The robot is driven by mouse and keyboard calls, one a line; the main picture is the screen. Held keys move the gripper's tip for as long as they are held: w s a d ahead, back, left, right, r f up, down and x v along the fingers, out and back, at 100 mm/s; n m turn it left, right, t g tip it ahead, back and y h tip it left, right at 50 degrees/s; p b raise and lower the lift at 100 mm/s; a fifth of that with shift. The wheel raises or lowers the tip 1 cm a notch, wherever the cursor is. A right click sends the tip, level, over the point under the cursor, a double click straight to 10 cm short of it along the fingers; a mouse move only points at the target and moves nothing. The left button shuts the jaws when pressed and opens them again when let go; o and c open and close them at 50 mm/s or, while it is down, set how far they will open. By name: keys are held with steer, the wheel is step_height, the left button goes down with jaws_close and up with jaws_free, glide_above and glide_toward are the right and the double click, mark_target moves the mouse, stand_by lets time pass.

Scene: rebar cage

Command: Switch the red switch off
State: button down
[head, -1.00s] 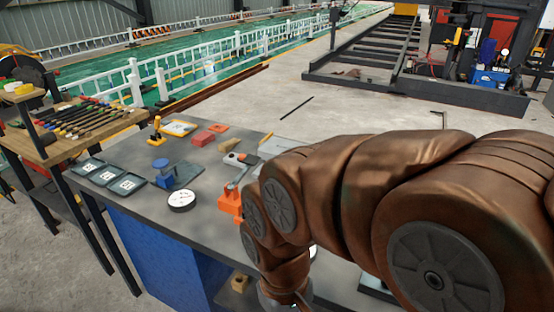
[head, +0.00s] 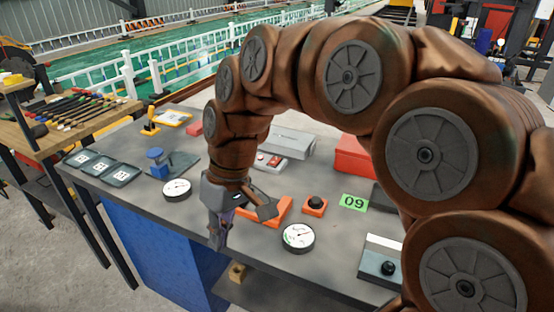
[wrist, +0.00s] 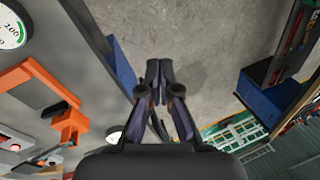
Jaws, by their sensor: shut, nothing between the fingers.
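A small light-grey box with red switches (head: 268,160) lies on the grey workbench (head: 140,190), behind my arm's wrist in the head view. Whether a switch is on or off is too small to tell. Part of a pale box with a red spot (wrist: 14,148) shows at the lower left in the wrist view. My gripper (head: 218,244) points down at the bench's front edge, nearer the camera than the switch box and left of it. In the wrist view my gripper (wrist: 158,66) has its fingertips together, empty, with bare floor beyond them.
An orange holder (head: 272,212), an orange box with a black knob (head: 315,205) and a round dial (head: 298,237) lie right of my gripper. Another dial (head: 177,189) is left. A long grey box (head: 288,143) stands behind the switch box.

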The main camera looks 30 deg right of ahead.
steer(key=w+d+r+n+t+y+b, duration=0.1)
steer(key=w+d+r, duration=0.1)
steer(key=w+d, duration=0.35)
steer(key=w+d+r+t+y+b, duration=0.1)
steer(key=w+d+y, duration=0.1)
steer(key=w, duration=0.7)
steer(key=w+d+r+n+t+y+b, duration=0.1)
steer(key=w+d+r, duration=0.1)
steer(key=w+d, duration=0.35)
steer(key=w+d+f+t, duration=0.1)
steer(key=d+f, duration=0.1)
steer(key=d, duration=0.6)
steer(key=w+d+f+t+h+b, duration=0.1)
steer(key=w+d+f+t, duration=0.1)
steer(key=d, duration=0.6)
steer(key=w+d+f+t+b, duration=0.1)
steer(key=w+d+f, duration=0.1)
steer(key=d, duration=0.7)
steer(key=shift+w+f+t+h, duration=0.25)
steer(key=shift+f+t+h, duration=0.05)
steer(key=shift+h, duration=0.1)
glide_above(270, 161)
steer(key=s+d, duration=0.2)
step_height(270, 161, down, 8)
steer(key=shift+a+f+p, duration=0.1)
steer(key=shift+f+p, duration=0.05)
steer(key=shift+p, duration=0.25)
steer(key=shift+a+f, duration=0.1)
steer(key=shift+f, duration=1.25)
